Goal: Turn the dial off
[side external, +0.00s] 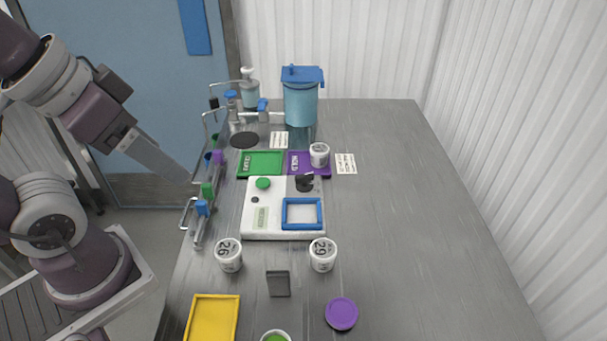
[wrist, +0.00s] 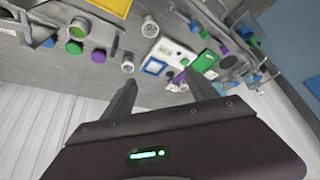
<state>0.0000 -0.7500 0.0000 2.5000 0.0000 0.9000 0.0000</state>
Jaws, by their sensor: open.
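A black dial (side external: 305,182) stands at the upper right of a white device (side external: 252,222), which also has a green knob (side external: 263,183) and a blue-framed square. The dial's setting is too small to read. My gripper (side external: 182,172) is at the left in the side view, raised and well apart from the device. In the wrist view its two fingers (wrist: 163,84) are spread with nothing between them.
Behind the device are a green tray (side external: 243,164) and a purple tray (side external: 294,158) with a white cup. Taps and handles (side external: 206,190) line the left edge. White cups (side external: 229,258), a purple disc (side external: 341,314) and a yellow tray (side external: 190,315) lie in front. The table's right side is clear.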

